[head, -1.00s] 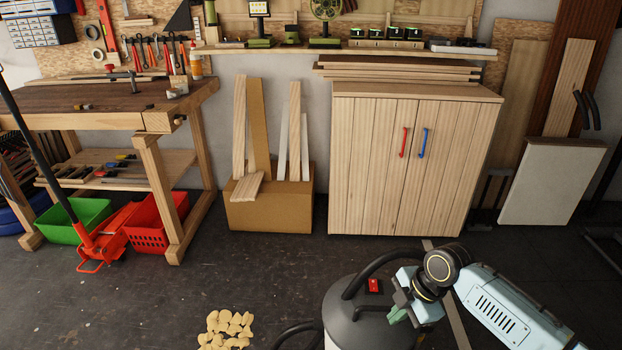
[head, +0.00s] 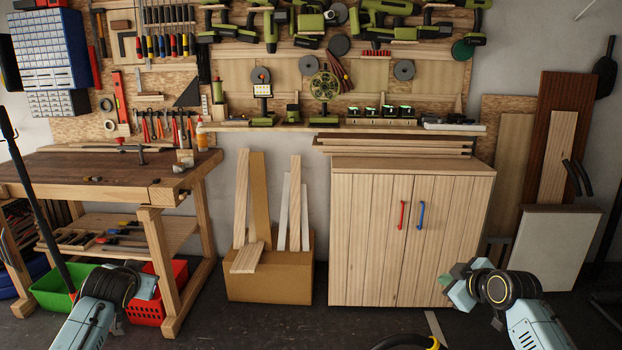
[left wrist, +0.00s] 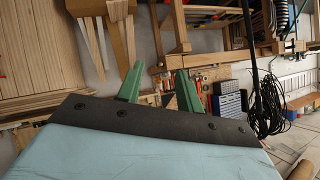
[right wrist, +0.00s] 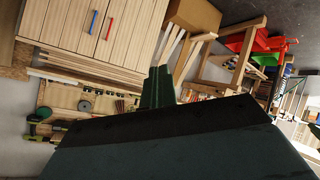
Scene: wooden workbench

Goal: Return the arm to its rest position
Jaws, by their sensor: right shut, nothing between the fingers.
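My right arm comes in at the lower right of the head view, with its gripper (head: 458,287) raised in front of the cabinet's lower right part. In the right wrist view its green fingers (right wrist: 158,72) are together with nothing between them. My left arm (head: 95,305) shows at the lower left of the head view, in front of the bins; its fingertips cannot be made out there. In the left wrist view the two green fingers (left wrist: 160,72) stand apart, with nothing held between them.
A wooden cabinet (head: 370,250) with red and blue handles stands at centre right. A workbench (head: 90,175) is at the left, with green (head: 50,290) and red bins (head: 150,310) below. A cardboard box (head: 270,275) holds boards. A dark hose (head: 400,343) shows at the bottom edge.

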